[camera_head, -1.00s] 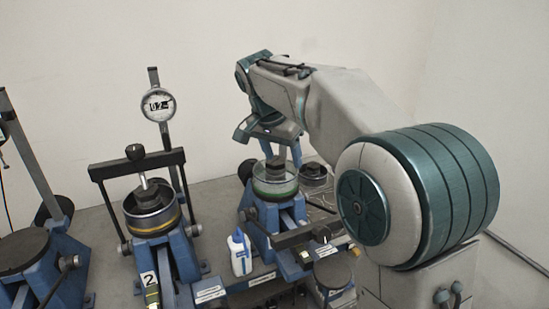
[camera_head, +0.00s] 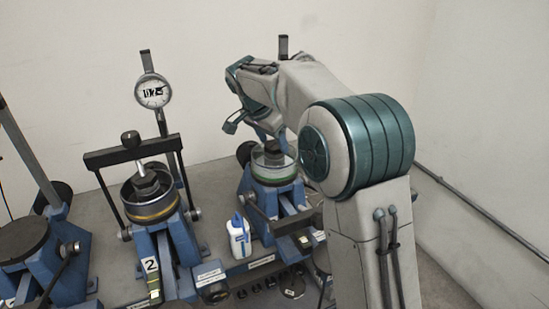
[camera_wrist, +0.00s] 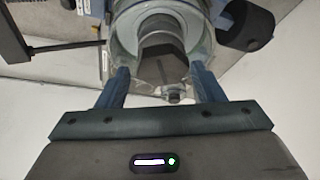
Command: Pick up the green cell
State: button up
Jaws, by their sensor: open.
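The green cell (camera_head: 275,178) is a clear round cup with a green band and a dark stepped piece in its middle. It sits on a blue lever frame right of centre in the head view. In the wrist view the cell (camera_wrist: 118,42) shows as a glassy ring around a dark core, just beyond the fingers. My gripper (camera_wrist: 160,72) is open, with one blue finger on each side of the cell's near edge. No grip on it shows, and I cannot tell whether the fingers touch it. In the head view my arm hides part of the gripper.
A white bottle (camera_head: 239,236) stands left of the green cell's frame. A second lever frame holds a yellow-banded cell (camera_head: 152,207) under a black crossbar, with a dial gauge (camera_head: 153,92) behind. In the wrist view a black cylinder (camera_wrist: 245,25) is close to the right finger.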

aim_at(274, 144)
jog(key=p+x, duration=0.1)
jog(key=x, duration=0.3)
jog(key=shift+w+f, duration=0.2)
jog(key=shift+f, duration=0.15)
grip_shut()
jog(key=shift+w+r, duration=0.1)
jog(key=shift+r, duration=0.1)
